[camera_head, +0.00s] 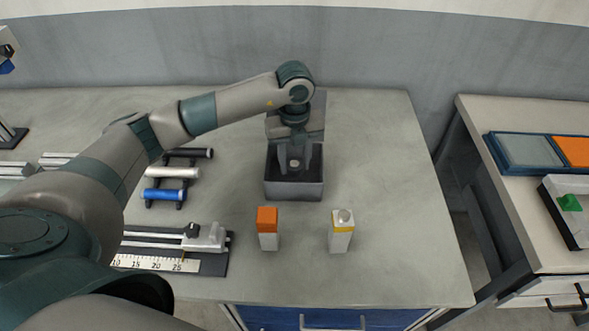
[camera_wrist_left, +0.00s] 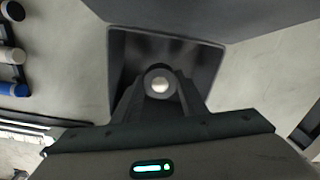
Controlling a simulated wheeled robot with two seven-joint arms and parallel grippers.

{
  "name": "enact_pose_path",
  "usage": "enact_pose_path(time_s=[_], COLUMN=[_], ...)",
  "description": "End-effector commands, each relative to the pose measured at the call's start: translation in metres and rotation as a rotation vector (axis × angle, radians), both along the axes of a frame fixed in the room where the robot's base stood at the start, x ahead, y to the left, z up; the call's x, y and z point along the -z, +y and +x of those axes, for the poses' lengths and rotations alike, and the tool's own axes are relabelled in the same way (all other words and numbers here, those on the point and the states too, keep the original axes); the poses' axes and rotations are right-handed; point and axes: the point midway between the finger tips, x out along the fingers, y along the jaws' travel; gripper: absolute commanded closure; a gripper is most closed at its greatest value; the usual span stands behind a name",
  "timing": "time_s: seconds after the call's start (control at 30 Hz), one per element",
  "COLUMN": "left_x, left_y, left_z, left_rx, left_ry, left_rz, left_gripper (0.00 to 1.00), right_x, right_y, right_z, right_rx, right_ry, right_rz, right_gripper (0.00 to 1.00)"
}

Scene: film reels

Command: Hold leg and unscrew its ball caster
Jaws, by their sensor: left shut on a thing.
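My left gripper (camera_head: 295,158) reaches down over an open dark grey box (camera_head: 294,193), its fingers within the box's outline. In the left wrist view, my left gripper (camera_wrist_left: 160,90) is shut on a small round part with a pale ball in a dark ring, which looks like a ball caster (camera_wrist_left: 160,84). The box's inside wall (camera_wrist_left: 205,62) surrounds it there. Whether the caster touches the box floor cannot be told. No leg shows in the grip. A white block with a yellow band and round grey top (camera_head: 341,232) stands upright at front right. My right gripper is not in view.
An orange-topped white block (camera_head: 268,228) stands in front of the box. A rack of coloured rollers (camera_head: 172,176) and a ruler fixture (camera_head: 175,255) lie to the left. A side table (camera_head: 530,215) with trays is at right. The right part of the bench is clear.

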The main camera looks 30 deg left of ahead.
Motion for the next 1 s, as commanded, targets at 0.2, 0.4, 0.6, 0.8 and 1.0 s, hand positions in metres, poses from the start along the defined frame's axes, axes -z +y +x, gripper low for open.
enact_pose_path(time_s=[0.2, 0.4, 0.6, 0.8, 1.0], left_x=[0.004, 0.027, 0.037, 0.038, 0.04], left_y=[0.0, 0.0, 0.0, 0.0, 0.0], left_z=[0.0, 0.0, 0.0, 0.0, 0.0], left_rx=[0.0, -0.002, 0.001, 0.0, 0.0], left_ry=[0.0, 0.002, -0.001, -0.001, -0.001], left_rz=[0.0, 0.001, 0.001, 0.001, 0.001], left_gripper=[0.89, 0.89, 0.89, 0.89, 0.47], right_x=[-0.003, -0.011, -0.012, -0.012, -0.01], right_y=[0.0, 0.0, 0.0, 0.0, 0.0], right_z=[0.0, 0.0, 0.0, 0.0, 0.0], right_rx=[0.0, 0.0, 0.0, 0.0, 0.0], right_ry=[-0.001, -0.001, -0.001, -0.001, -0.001], right_rz=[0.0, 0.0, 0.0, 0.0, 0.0], right_gripper=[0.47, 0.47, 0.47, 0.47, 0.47])
